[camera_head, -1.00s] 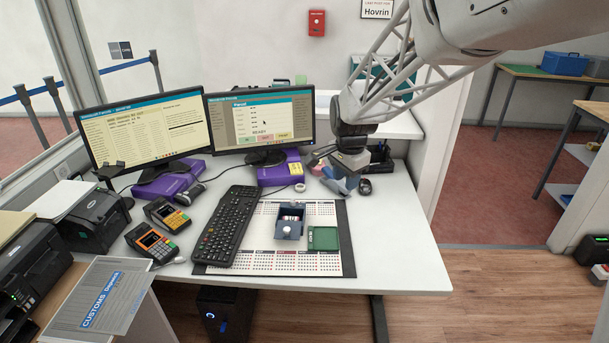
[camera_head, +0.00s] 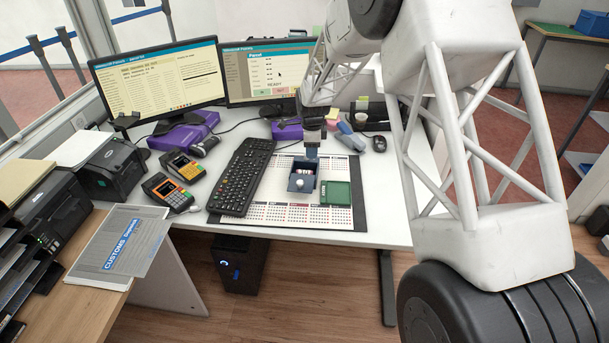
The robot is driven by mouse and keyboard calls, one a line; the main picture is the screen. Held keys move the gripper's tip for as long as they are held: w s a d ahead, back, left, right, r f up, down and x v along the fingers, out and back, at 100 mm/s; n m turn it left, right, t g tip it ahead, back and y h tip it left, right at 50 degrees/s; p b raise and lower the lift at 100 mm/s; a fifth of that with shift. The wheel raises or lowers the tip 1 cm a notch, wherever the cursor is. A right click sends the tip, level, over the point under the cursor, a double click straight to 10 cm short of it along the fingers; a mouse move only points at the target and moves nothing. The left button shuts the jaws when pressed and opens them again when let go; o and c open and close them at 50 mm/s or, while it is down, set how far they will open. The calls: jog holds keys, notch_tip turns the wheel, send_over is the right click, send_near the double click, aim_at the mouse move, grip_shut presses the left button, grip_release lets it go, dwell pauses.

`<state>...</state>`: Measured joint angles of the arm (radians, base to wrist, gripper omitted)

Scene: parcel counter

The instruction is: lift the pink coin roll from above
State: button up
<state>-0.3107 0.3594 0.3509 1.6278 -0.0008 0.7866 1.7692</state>
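A small blue open box (camera_head: 302,187) with a round pale knob on its front sits on the calendar desk mat (camera_head: 282,214). Inside it lies a small pale and reddish item (camera_head: 303,172), which may be the pink coin roll; it is too small to tell surely. My gripper (camera_head: 312,156) points down above the back edge of the box. Its fingers are too small to show whether they are open or shut.
A green box (camera_head: 335,192) stands just right of the blue box. A black keyboard (camera_head: 243,177) lies to the left. A mouse (camera_head: 379,144) and a blue-grey object (camera_head: 350,137) lie behind. The mat's front is clear.

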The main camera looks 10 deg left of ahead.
jog(key=m, duration=0.1)
send_over(304, 171)
notch_tip(304, 171, down, 5)
jog(key=shift+a+f, duration=0.1)
jog(key=shift+a, duration=0.05)
jog(key=shift+f, duration=1.25)
